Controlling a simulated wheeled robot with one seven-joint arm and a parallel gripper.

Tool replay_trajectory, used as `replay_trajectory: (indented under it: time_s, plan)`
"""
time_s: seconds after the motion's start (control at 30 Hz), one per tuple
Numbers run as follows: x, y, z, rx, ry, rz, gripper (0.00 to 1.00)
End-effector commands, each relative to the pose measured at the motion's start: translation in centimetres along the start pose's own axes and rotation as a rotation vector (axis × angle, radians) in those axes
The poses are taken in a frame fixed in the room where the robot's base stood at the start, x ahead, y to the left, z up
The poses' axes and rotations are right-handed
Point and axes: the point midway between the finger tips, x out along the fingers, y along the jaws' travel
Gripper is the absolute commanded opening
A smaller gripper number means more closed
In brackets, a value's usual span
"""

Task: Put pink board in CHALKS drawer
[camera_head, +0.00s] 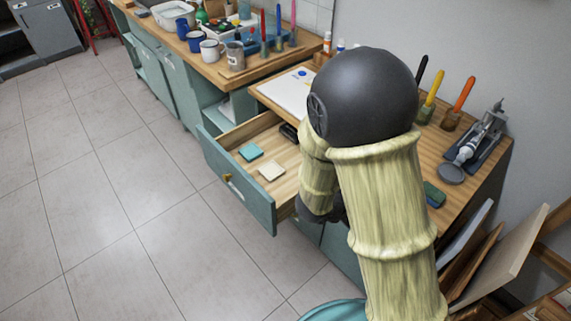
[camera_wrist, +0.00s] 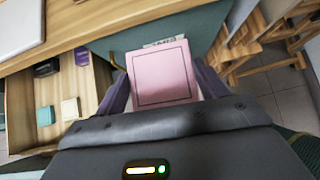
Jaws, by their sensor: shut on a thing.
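The pink board (camera_wrist: 162,75), a flat piece with a thin dark outline, is in my gripper (camera_wrist: 165,88) in the wrist view. The two fingers are shut on its left and right sides. A drawer (camera_head: 238,188) stands pulled open in the head view; its wooden inside also shows at the left of the wrist view (camera_wrist: 20,92). The board is to the right of this drawer's inside in the wrist view. A small label (camera_wrist: 163,43) on a teal front is partly covered by the board; I cannot read it. My arm hides the gripper and board in the head view.
The drawer holds a teal block (camera_head: 251,152), a cream block (camera_head: 271,171) and dark items (camera_head: 289,132). The desk (camera_head: 432,150) above carries paper (camera_head: 288,92), brushes and a metal tool. Boards (camera_head: 505,255) lean at the right. The tiled floor left is clear.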

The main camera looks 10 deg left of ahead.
Motion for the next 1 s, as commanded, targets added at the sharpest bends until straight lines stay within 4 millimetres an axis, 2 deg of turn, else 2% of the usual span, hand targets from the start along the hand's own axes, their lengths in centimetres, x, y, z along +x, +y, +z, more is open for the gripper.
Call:
replay_trajectory:
  time_s: [0.37,0.47,0.73,0.83,1.0]
  plan:
    - [5.2,-0.6,-0.5,0.046,-0.006,-0.053,0.46]
    - [7.2,-1.1,-0.9,0.062,-0.005,-0.073,0.46]
    - [14.1,-3.4,-2.6,0.126,0.01,-0.135,0.46]
    - [15.3,-3.9,-3.0,0.14,0.014,-0.143,0.46]
    - [15.6,-4.0,-3.1,0.145,0.015,-0.144,0.46]
